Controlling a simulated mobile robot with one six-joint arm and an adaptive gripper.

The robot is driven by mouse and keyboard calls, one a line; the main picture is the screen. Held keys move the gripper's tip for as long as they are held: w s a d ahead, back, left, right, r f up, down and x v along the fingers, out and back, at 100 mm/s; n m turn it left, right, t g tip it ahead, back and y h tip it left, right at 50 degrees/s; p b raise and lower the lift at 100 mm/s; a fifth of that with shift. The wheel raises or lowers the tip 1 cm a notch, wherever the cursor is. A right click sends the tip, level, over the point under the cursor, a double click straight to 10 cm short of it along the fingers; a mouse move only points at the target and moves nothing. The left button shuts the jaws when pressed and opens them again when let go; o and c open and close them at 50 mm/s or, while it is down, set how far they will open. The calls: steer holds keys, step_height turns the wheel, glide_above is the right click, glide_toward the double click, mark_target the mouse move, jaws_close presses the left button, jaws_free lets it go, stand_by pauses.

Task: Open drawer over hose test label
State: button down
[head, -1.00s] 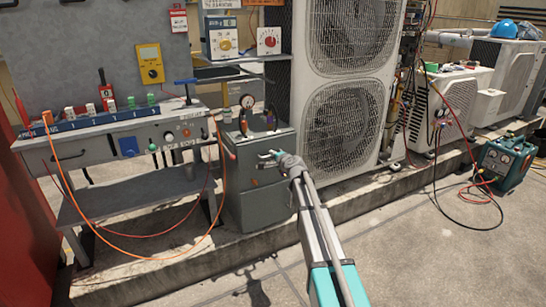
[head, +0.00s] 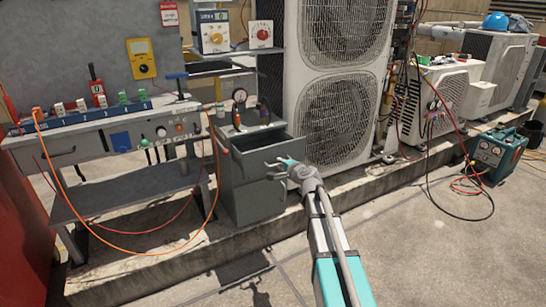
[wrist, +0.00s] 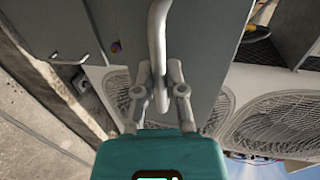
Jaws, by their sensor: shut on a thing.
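The grey cabinet (head: 240,198) stands beside the workbench, and its top drawer (head: 258,158) is pulled out, with a dark interior showing. My gripper (head: 273,169) is at the drawer's front. In the wrist view my gripper (wrist: 160,92) is shut on the drawer's pale bar handle (wrist: 157,35), with a finger on either side of it. I cannot read any hose test label. The inside of the drawer is hidden in the wrist view.
A workbench (head: 110,130) with an orange hose stands left of the cabinet. A gauge (head: 240,96) and small items sit on the cabinet top. Tall fan units (head: 345,100) rise behind.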

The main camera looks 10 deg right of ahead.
steer(key=v, duration=0.3)
steer(key=shift+s+d+f, duration=0.15)
steer(key=shift+s+f, duration=0.15)
steer(key=shift+s, duration=0.05)
steer(key=c, duration=0.7)
jaws_free()
steer(key=shift+w, duration=0.1)
